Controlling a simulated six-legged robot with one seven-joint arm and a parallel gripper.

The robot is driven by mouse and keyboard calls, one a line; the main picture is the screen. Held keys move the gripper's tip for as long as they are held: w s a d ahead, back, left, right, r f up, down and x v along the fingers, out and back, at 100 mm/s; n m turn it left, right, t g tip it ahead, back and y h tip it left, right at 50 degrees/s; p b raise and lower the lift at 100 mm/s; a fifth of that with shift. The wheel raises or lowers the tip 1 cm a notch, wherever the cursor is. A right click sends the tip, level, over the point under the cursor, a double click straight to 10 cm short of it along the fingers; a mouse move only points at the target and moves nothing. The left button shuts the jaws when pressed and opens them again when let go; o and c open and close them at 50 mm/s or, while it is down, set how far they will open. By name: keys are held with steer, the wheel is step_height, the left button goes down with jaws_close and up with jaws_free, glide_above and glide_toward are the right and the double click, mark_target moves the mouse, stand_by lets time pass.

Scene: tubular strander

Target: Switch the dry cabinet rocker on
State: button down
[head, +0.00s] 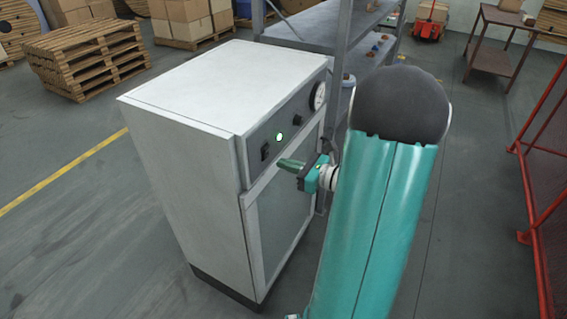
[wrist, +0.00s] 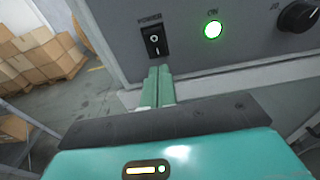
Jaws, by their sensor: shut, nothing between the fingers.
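The dry cabinet (head: 185,150) is a white box with a grey control panel along the top of its front. The black power rocker (head: 265,152) is at the left end of that panel. In the wrist view the rocker (wrist: 154,41) sits under the word POWER, with a circle mark and a bar mark on it. The round lamp (wrist: 212,29) marked ON glows green. My gripper (head: 282,163) is shut and empty in front of the panel. In the wrist view its fingertips (wrist: 158,70) are just below the rocker; whether they touch the panel I cannot tell.
A black knob (wrist: 298,15) and a dial gauge (head: 318,96) are right of the lamp. A grey shelf rack (head: 340,50) stands behind the cabinet. Pallets (head: 85,55) and boxes are at the back left. A red mesh fence (head: 545,170) is at right. The floor left of the cabinet is clear.

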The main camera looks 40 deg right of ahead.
steer(key=f+v, duration=0.2)
steer(key=v, duration=0.8)
steer(key=shift+s+d, duration=0.15)
steer(key=shift+s, duration=0.05)
steer(key=shift+f, duration=0.15)
steer(key=a+r+n+g+y, duration=0.25)
steer(key=a+n+g, duration=0.45)
steer(key=a, duration=0.5)
steer(key=a+r+n+g+y, duration=0.1)
steer(key=a+r+n+g, duration=0.3)
steer(key=a+n, duration=0.6)
steer(key=s+a+r+n+h, duration=0.4)
steer(key=a+n+h, duration=0.5)
steer(key=n, duration=0.6)
step_height(320, 180, up, 2)
steer(key=shift+s+r+t, duration=0.1)
steer(key=shift+s+t, duration=0.05)
steer(key=shift+t, duration=0.15)
